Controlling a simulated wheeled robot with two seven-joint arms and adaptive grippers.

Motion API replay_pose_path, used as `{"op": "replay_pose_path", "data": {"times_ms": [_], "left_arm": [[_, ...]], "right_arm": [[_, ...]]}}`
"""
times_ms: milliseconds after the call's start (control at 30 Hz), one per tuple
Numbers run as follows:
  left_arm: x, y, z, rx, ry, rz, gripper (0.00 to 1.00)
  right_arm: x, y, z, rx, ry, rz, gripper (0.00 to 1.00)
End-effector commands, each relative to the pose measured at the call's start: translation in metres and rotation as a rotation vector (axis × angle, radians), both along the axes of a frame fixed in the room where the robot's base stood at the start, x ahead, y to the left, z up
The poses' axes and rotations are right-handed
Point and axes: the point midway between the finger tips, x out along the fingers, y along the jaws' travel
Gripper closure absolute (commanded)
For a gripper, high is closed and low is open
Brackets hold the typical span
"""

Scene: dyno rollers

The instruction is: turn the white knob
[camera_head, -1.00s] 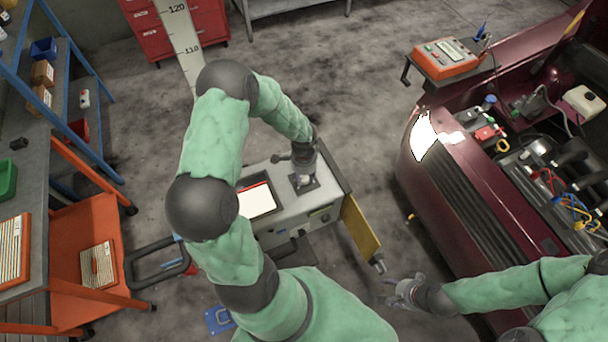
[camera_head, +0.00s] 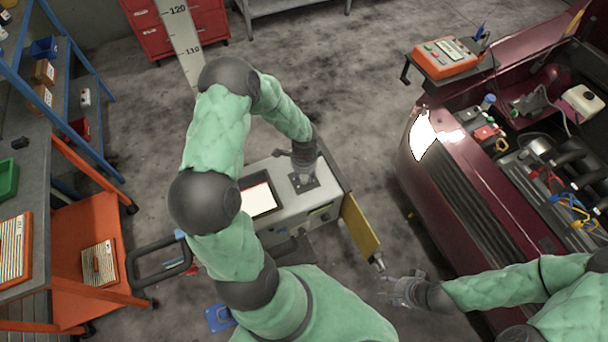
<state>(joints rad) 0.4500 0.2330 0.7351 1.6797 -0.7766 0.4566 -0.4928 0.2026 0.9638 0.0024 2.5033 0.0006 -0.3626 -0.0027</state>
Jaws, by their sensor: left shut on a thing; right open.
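My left gripper (camera_head: 304,176) points down over a dark square plate (camera_head: 306,184) on top of the grey console (camera_head: 285,212). It is shut on the white knob, which is mostly hidden by the fingers. The console top also carries a lit white screen (camera_head: 257,200) to the left of the plate. My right gripper (camera_head: 388,291) is open and empty, low in the view, to the right of the console and clear of it.
A yellow panel (camera_head: 360,227) stands out from the console's right side. A dark red car (camera_head: 465,200) with its engine bay open fills the right. An orange cart (camera_head: 92,240) stands at the left. Grey floor (camera_head: 365,120) lies clear behind the console.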

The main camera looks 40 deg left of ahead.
Motion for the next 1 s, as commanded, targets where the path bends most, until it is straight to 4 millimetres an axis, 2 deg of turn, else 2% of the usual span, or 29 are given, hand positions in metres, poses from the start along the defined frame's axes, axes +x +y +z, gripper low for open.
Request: {"op": "replay_pose_path", "data": {"times_ms": [33, 100, 400, 533, 667, 1000], "left_arm": [[0.002, 0.001, 0.001, 0.002, -0.004, 0.001, 0.55], [0.002, 0.001, 0.001, 0.002, -0.004, 0.001, 0.4], [0.001, 0.0, 0.001, 0.0, -0.001, 0.001, 0.4], [0.001, 0.0, 0.007, 0.001, -0.002, 0.001, 0.4], [0.002, 0.001, 0.025, 0.002, -0.006, 0.002, 0.4], [0.002, 0.001, 0.091, 0.002, -0.006, 0.002, 0.4]], "right_arm": [[0.0, 0.0, 0.0, 0.0, 0.0, 0.0, 0.42], [0.0, 0.0, 0.0, 0.0, 0.0, 0.0, 0.42], [0.0, 0.0, 0.0, 0.0, 0.0, 0.0, 0.42], [0.0, 0.0, 0.0, 0.0, 0.0, 0.0, 0.42], [0.0, 0.0, 0.0, 0.0, 0.0, 0.0, 0.42], [0.0, 0.0, 0.0, 0.0, 0.0, 0.0, 0.42]]}}
